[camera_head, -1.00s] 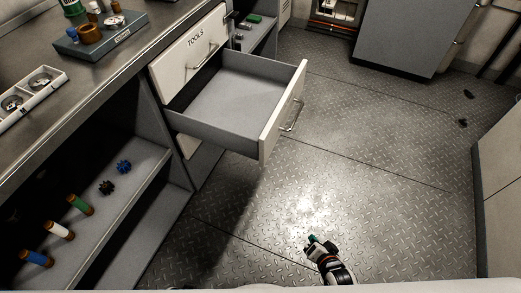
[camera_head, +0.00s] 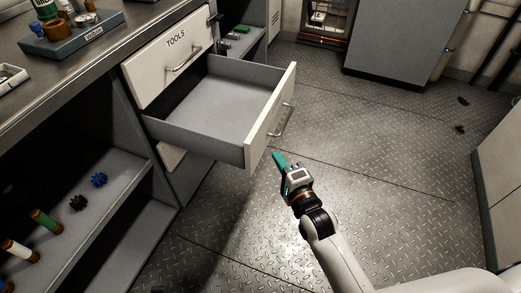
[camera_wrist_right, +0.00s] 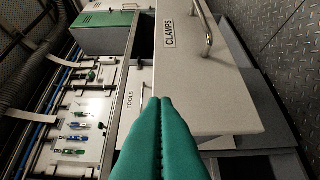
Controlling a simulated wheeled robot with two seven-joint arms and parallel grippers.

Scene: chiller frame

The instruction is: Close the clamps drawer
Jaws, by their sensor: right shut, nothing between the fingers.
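The clamps drawer (camera_head: 262,128) is pulled far out below the closed drawer labelled TOOLS (camera_head: 170,62). Its inside looks empty, and a metal bar handle (camera_head: 283,122) is on its pale front. In the right wrist view the drawer front (camera_wrist_right: 215,95) carries the label CLAMPS. My right gripper (camera_head: 279,159) has green fingers pressed together with nothing between them. It is in front of the drawer, by the near end of its front panel. Its fingers (camera_wrist_right: 162,103) overlap the front in the wrist view; I cannot tell whether they touch. My left gripper is not in view.
The counter (camera_head: 75,88) holds a blue-grey tray (camera_head: 75,37) of small parts. An open shelf (camera_head: 110,195) below it holds colored cylinders and gears. A grey cabinet (camera_head: 400,45) stands at the back.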

